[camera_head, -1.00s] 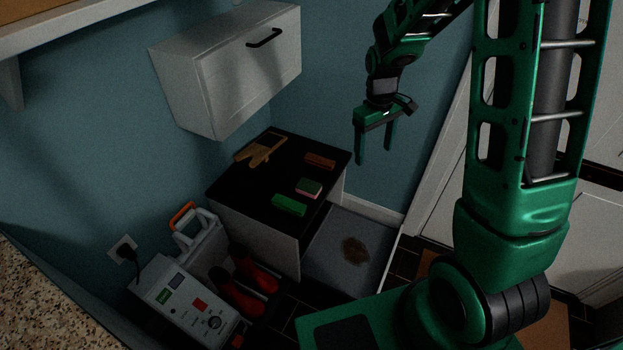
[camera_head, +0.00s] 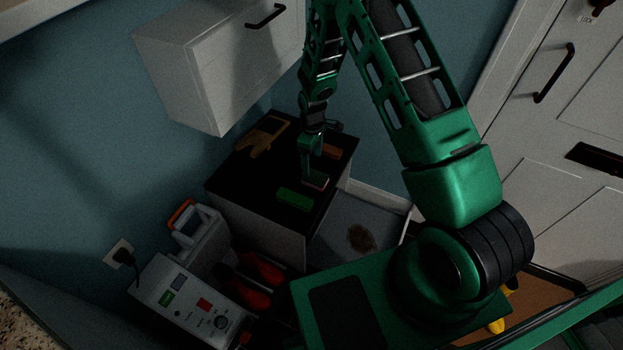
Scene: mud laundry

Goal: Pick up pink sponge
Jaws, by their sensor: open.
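The pink sponge (camera_head: 318,184), a small block with a green upper layer and a pink lower edge, lies on the black top of the low cabinet (camera_head: 240,172). My gripper (camera_head: 309,172) is open and points down right over the sponge, partly covering it. One finger shows clearly; the other is hard to make out in the dark. I cannot tell whether the fingers touch the sponge or stand around it.
A green block (camera_head: 295,198) lies just in front of the sponge, and an orange-brown block (camera_head: 333,152) behind it. Tan gloves (camera_head: 258,143) lie at the back left. A white wall cabinet (camera_head: 215,65) hangs above left. A stained grey mat (camera_head: 345,228) lies right of the cabinet.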

